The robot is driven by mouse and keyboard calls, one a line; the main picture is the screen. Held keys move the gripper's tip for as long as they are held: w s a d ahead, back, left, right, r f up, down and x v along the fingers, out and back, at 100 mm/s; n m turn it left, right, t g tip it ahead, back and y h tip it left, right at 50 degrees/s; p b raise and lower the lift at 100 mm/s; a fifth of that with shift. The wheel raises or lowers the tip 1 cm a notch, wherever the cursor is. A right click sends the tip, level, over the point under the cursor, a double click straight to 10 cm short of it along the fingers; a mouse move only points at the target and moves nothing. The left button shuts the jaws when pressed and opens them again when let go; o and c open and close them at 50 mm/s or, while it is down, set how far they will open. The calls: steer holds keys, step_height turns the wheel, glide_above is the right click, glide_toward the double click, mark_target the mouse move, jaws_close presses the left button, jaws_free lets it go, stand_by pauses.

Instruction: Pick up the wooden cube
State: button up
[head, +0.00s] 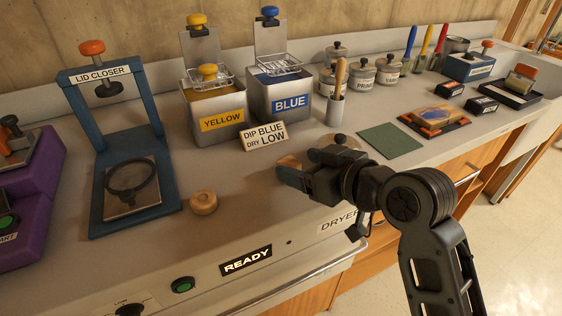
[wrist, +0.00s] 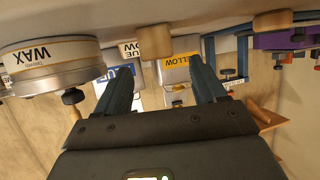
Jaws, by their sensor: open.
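A small tan wooden cube (head: 289,160) sits on the grey counter in the head view, partly hidden behind my gripper's fingers. In the wrist view, which is upside down, the wooden cube (wrist: 155,42) shows beyond and between the two fingertips, with a gap on either side. My gripper (head: 283,173) is open and empty, low over the counter and pointing left; it also shows in the wrist view (wrist: 163,67). I cannot tell the exact distance from the fingertips to the cube.
A round wooden knob-like piece (head: 204,202) lies to the left. A wax can (wrist: 58,66) stands close beside my gripper. The yellow tank (head: 214,110), blue tank (head: 278,97) and a dip sign (head: 264,134) stand behind. Counter is clear between the round piece and gripper.

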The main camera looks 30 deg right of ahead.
mark_target(283, 162)
steer(key=shift+f+x, duration=0.15)
steer(key=shift+x, duration=1.6)
steer(key=shift+f+x, duration=0.1)
steer(key=shift+x, duration=1.7)
steer(key=shift+s+d, duration=0.1)
steer(key=c, duration=1)
